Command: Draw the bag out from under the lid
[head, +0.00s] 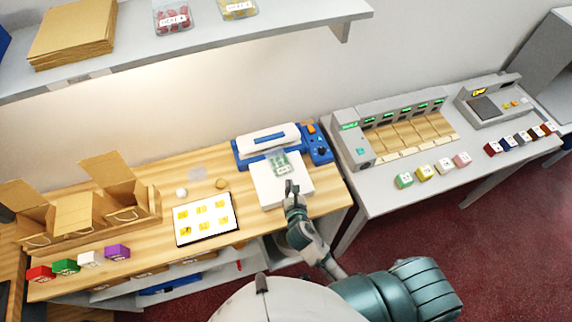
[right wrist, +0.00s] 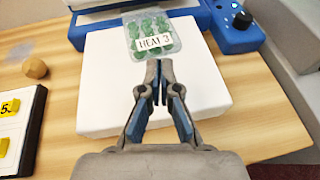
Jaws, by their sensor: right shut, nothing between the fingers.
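The bag (head: 280,165) is clear with green pieces and a white label. In the right wrist view the bag (right wrist: 151,36) reads "HEAT 3". It lies on the white platform (head: 297,189) in front of the blue and white sealing machine (head: 268,142). Its far end is near the machine's lid (head: 270,138); I cannot tell whether any of it is beneath. My right gripper (head: 291,186) is shut and empty over the platform, just in front of the bag. It shows in the right wrist view too (right wrist: 159,92). My left gripper is not in view.
A board with yellow tags (head: 206,219) lies left of the platform, with a tan ball (head: 221,184) nearby. Cardboard boxes (head: 110,195) and coloured blocks (head: 90,259) stand at the left. A grey dispenser counter (head: 400,135) is at the right. A shelf (head: 200,45) hangs above.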

